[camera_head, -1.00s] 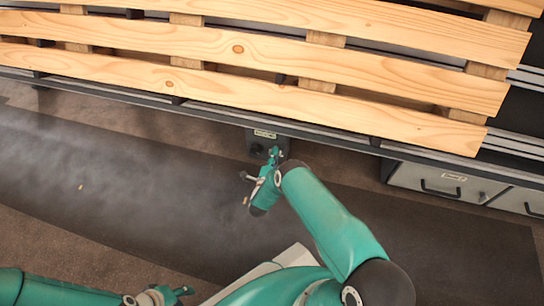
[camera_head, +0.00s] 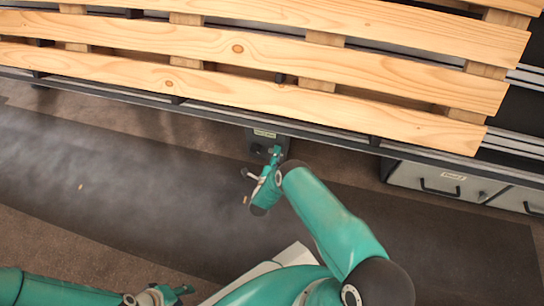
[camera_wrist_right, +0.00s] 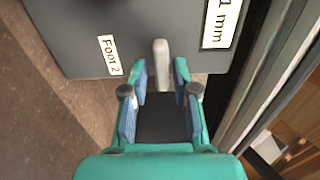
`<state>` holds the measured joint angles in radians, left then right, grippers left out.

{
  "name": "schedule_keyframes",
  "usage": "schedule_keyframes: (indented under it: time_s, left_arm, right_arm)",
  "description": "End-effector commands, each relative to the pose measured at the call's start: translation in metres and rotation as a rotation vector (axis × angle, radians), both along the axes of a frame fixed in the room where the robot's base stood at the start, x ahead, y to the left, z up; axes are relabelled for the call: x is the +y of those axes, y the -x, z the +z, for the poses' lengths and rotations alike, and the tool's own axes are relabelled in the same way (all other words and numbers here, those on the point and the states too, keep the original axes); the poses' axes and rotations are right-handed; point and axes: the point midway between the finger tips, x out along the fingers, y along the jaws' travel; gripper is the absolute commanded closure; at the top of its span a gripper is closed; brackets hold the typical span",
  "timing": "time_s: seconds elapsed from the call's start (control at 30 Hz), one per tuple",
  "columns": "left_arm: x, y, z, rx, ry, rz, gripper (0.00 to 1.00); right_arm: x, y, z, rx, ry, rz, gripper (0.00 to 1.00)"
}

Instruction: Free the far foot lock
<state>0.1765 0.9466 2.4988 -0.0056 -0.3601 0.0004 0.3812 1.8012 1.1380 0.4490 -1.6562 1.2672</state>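In the right wrist view a grey housing carries a "Foot 2" label (camera_wrist_right: 110,55) and a pale grey lever (camera_wrist_right: 161,58). My right gripper (camera_wrist_right: 161,78) is open, its blue-padded fingers spread on either side of the lever's lower end. I cannot tell whether a pad touches the lever. In the head view the dark lock box (camera_head: 259,141) sits under the pallet line's front rail, with my right gripper (camera_head: 262,163) right at it. My left gripper (camera_head: 180,291) is at the bottom left edge, away from the box; its opening is too small to tell.
A wooden slatted pallet (camera_head: 240,80) lies on the line above the lock box. Grey drawers (camera_head: 435,182) with black handles are under the rail at right. The dark floor mat (camera_head: 120,170) in front is mostly clear, with small chips on it. A rail runs close beside the gripper.

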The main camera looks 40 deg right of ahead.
Motion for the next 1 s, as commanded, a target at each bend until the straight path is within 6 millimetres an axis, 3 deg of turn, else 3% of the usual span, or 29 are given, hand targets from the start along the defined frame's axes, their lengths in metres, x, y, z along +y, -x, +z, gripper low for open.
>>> schedule_keyframes:
  time_s: [0.47,1.0]
  left_arm:
    - [0.000,0.000,0.001,0.000,0.000,0.000,0.60]
    - [0.000,0.000,0.001,0.000,0.000,0.000,0.60]
  right_arm:
    - [0.011,0.004,-0.001,0.003,0.000,0.012,0.61]
    - [0.084,0.066,-0.002,0.003,-0.001,0.011,0.61]
